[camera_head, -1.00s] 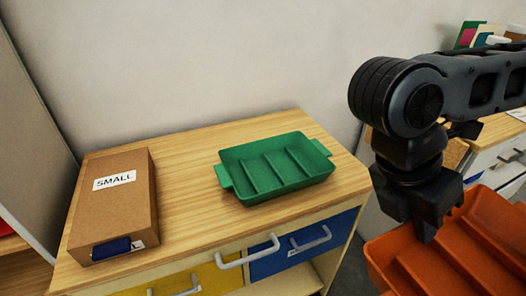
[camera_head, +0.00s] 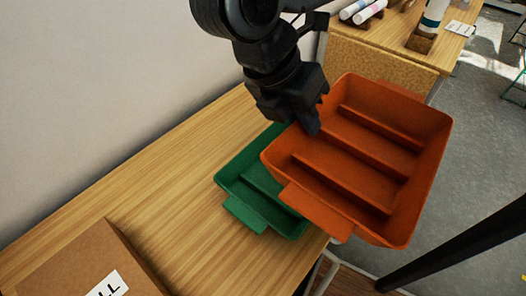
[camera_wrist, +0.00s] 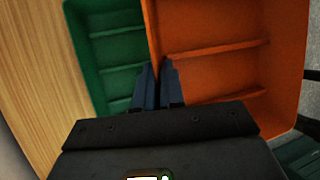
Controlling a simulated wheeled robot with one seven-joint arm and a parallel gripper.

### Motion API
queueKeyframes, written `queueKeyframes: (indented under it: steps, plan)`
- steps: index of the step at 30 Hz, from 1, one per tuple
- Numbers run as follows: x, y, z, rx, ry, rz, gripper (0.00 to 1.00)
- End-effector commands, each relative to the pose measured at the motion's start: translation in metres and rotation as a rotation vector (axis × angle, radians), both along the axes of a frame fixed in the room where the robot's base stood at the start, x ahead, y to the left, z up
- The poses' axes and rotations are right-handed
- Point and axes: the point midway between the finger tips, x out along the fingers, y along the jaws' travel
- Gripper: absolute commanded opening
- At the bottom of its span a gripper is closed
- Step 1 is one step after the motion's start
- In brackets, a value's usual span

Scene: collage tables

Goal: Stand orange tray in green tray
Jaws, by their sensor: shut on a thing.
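The orange tray (camera_head: 340,170) has several ridged compartments and a tab handle at its near end. My gripper (camera_head: 306,122) is shut on its left side wall and holds it up, its right part out past the table edge. The green tray (camera_head: 262,200) sits on the wooden table, below and left of the orange tray, which hides much of it. In the wrist view my gripper (camera_wrist: 158,85) pinches the wall of the orange tray (camera_wrist: 215,60), with the green tray (camera_wrist: 110,50) to the left. I cannot tell the height gap between the trays.
A cardboard box (camera_head: 85,265) with a white label lies on the wooden table (camera_head: 180,175) at lower left. Another table (camera_head: 385,55) behind holds small bottles (camera_head: 437,12). A black bar (camera_head: 460,240) crosses the lower right.

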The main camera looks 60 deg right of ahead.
Motion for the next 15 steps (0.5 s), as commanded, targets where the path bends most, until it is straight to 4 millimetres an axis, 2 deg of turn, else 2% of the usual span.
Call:
queueKeyframes:
  steps: [15]
  plan:
    - [0.096,-0.006,-0.056,-0.003,0.000,-0.001,0.00]
